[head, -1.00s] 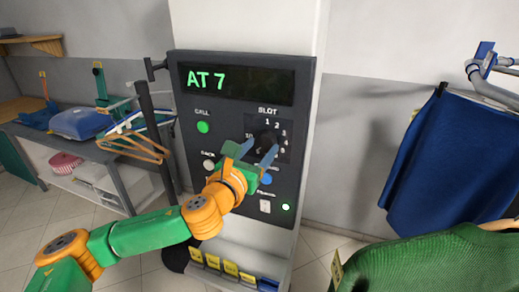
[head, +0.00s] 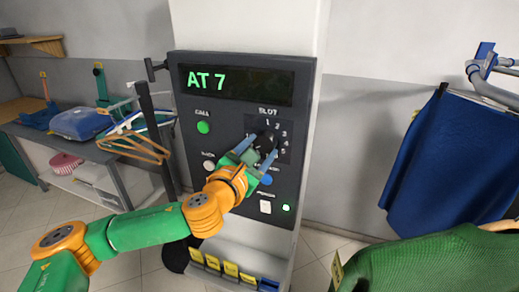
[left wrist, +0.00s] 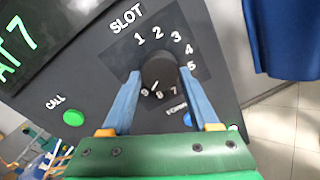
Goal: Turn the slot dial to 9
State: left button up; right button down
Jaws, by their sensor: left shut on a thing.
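The slot dial (head: 265,139) is a dark round knob on the dark control panel, with numbers around it. It shows closer in the left wrist view (left wrist: 159,70). My left gripper (head: 258,146) is shut on the dial, with one blue finger on each side; the fingers also show in the left wrist view (left wrist: 157,88). The display (head: 235,83) reads AT 7 in green. In the head view the fingers cover part of the dial and the lower numbers. My right gripper is out of view.
A green CALL button (head: 203,127) is left of the dial, and a blue button (head: 266,179) is just below it. Hangers (head: 135,148) stand at the left; a blue garment (head: 430,160) hangs at the right.

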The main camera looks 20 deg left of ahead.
pick_arm(q)
jog(key=o, duration=1.4)
jog(key=shift+w, duration=0.1)
jog(key=s, duration=0.2)
jog(key=s+b, duration=0.1)
jog(key=s, duration=0.1)
jog(key=s+b, duration=0.1)
jog(key=s, duration=0.2)
jog(key=shift+a+r, duration=0.1)
jog(key=shift+a, duration=0.25)
